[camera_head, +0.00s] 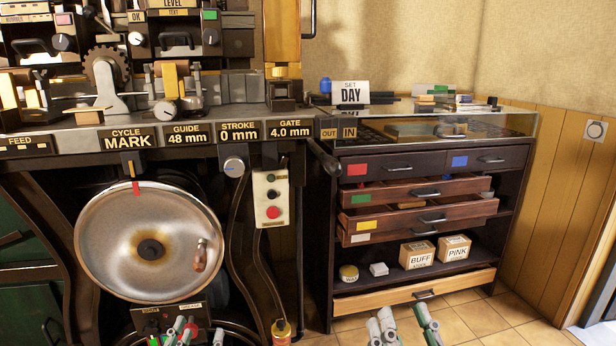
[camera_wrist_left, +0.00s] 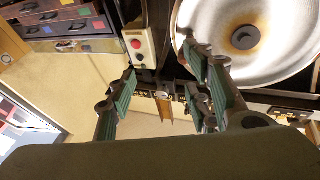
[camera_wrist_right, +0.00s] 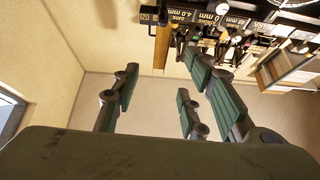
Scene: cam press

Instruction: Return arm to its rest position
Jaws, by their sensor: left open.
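My left gripper (camera_head: 190,332) is low at the bottom edge of the head view, in front of the press below the large metal handwheel. In the left wrist view its green-padded fingers (camera_wrist_left: 160,82) are spread with nothing between them. My right gripper (camera_head: 405,323) is at the bottom edge, in front of the cabinet's lowest drawer. In the right wrist view its fingers (camera_wrist_right: 157,82) are also spread and empty. Both grippers appear clear of the furniture. Most of both arms is out of view.
The press bench carries the round handwheel (camera_head: 180,275) and a button box (camera_head: 271,199) with a red button. A lever (camera_head: 324,160) sticks out right. The cabinet has partly pulled-out drawers (camera_head: 415,191) and a wooden bottom drawer (camera_head: 410,293). Tiled floor (camera_head: 480,316) is free at right.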

